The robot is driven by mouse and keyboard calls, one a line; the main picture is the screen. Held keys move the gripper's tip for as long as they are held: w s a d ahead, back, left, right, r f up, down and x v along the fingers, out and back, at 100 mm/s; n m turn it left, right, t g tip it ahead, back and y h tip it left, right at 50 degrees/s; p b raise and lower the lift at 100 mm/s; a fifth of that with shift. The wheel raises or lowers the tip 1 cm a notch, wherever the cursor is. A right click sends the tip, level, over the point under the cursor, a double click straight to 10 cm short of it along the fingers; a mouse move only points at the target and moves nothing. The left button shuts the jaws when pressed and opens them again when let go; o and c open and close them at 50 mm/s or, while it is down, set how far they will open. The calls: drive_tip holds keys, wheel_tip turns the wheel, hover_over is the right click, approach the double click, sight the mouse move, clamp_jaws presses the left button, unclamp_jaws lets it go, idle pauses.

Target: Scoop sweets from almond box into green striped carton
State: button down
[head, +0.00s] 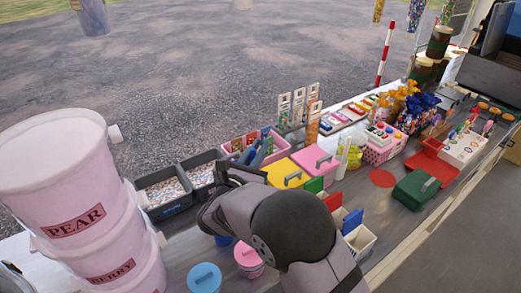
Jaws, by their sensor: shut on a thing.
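My gripper (237,173) is at the end of my grey arm, low in the middle of the head view, partly hidden by my wrist. It appears shut on a blue scoop-like thing (257,151), just right of two dark boxes of small pale sweets. One is the left dark box (172,209), the other the right dark box (183,164). I cannot read a label on either, so I cannot tell which is the almond box. I cannot pick out a green striped carton; my arm covers part of the counter.
Large pink tubs (75,185) marked PEAR and BERRY stand at the left. A yellow lidded box (283,171), a pink lidded box (316,158) and a green lidded box (415,190) stand to the right. A blue-lidded pot (204,278) is in front. The counter is crowded.

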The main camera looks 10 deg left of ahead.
drive_tip(key=shift+w+a+f+y, duration=0.1)
drive_tip(key=shift+a+f+y, duration=0.15)
drive_tip(key=shift+a, duration=0.25)
wheel_tip(320, 180, down, 10)
drive_tip(key=b, duration=0.8)
drive_tip(key=shift+r+p, duration=2.85)
drive_tip(key=shift+r, duration=2.1)
drive_tip(key=shift+d, duration=0.15)
